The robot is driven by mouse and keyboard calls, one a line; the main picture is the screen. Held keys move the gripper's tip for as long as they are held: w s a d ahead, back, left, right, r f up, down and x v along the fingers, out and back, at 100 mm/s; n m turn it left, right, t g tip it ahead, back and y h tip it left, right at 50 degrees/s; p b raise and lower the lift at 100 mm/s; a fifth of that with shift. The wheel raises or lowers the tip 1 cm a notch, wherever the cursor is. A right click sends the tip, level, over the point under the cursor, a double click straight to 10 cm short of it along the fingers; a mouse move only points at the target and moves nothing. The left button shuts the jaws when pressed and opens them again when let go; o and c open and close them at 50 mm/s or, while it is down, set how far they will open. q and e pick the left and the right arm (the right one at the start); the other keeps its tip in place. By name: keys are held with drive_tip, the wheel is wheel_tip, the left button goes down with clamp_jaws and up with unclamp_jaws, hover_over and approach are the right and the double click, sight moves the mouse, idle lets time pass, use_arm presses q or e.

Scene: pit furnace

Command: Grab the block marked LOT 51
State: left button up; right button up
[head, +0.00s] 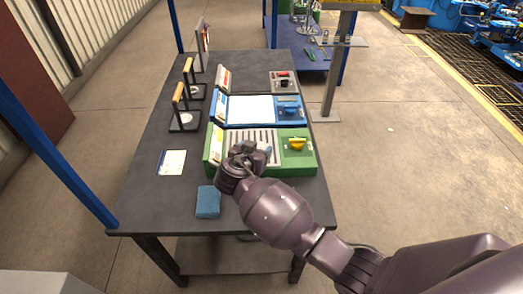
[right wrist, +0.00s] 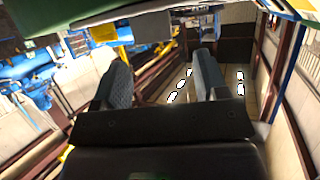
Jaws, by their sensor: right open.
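No marking LOT 51 is legible in either view, and I cannot tell which thing is the block. My right gripper (head: 250,152) is over the green-framed station (head: 305,168) on the dark table, partly hidden by its own wrist. In the right wrist view the two fingers of my right gripper (right wrist: 162,78) stand apart with nothing between them. A grey piece beside the fingers in the head view is too small to identify. A blue folded cloth-like piece (head: 208,202) lies near the table's front edge. My left gripper is not in view.
The dark table (head: 150,205) also holds a blue-framed station (head: 252,108), a yellow knob (head: 296,144), a white paper card (head: 172,162) and two wooden-handled tools (head: 182,108) at left. A blue post (head: 70,170) stands left. The table's front left is mostly clear.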

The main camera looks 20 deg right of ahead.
sight(263, 145)
drive_tip(key=shift+b+x, duration=0.45)
drive_tip(key=shift+x, duration=2.5)
drive_tip(key=shift+s+f, duration=0.15)
drive_tip(key=c, duration=1.1)
clamp_jaws()
drive_tip(key=shift+r, duration=0.2)
